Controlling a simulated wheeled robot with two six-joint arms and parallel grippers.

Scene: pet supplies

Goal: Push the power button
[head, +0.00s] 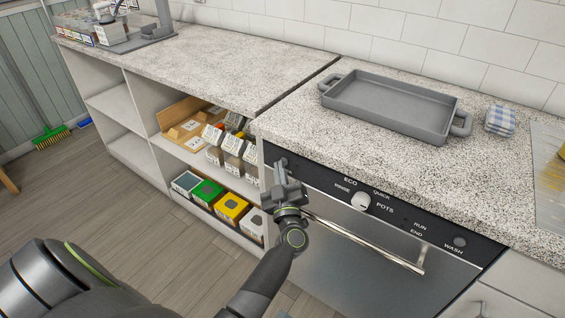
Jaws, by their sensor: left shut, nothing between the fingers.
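A dishwasher with a steel door (350,270) and a black control panel (325,178) is built in under the speckled counter. The panel bears a white dial (361,201) among the words RINSE, ECO, QUICK and POTS. A round grey button (460,242) sits near the panel's right end, by the word WASH. I see no label reading power. My left gripper (282,166) is shut and empty, its tips in front of the panel's left end, covering part of it. I cannot tell whether it touches the panel. My right gripper is out of view.
The door's bar handle (370,248) sticks out right of my left gripper. A grey tray (390,105) and a folded checked cloth (500,120) lie on the counter. Open shelves with boxes (232,207) stand to the left. The wooden floor (150,230) before them is clear.

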